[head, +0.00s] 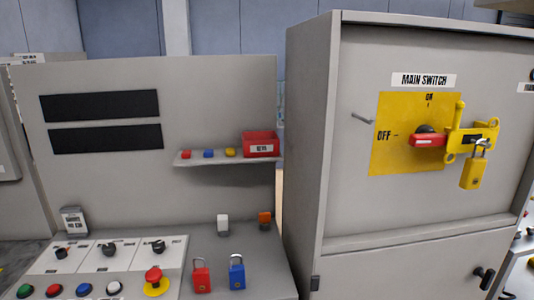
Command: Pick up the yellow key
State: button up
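The yellow key (230,153) is a small yellow piece on a narrow grey shelf (215,161) on the panel left of centre in the head view. It is third in a row, right of a small blue piece (208,154) and a small red piece (186,155). A red labelled box (260,145) stands just to its right. The key's exact shape is too small to tell. My gripper is not in view.
A yellow padlock (474,172) hangs at the main switch (427,140) on the tall cabinet at right. Red (201,279) and blue (237,275) padlocks stand on the console below the shelf, near an emergency button (154,277). Space before the shelf looks clear.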

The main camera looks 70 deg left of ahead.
aim_at(229, 152)
jog(key=u, duration=3.3)
jog(key=i, duration=0.85)
jog(key=z, duration=0.05)
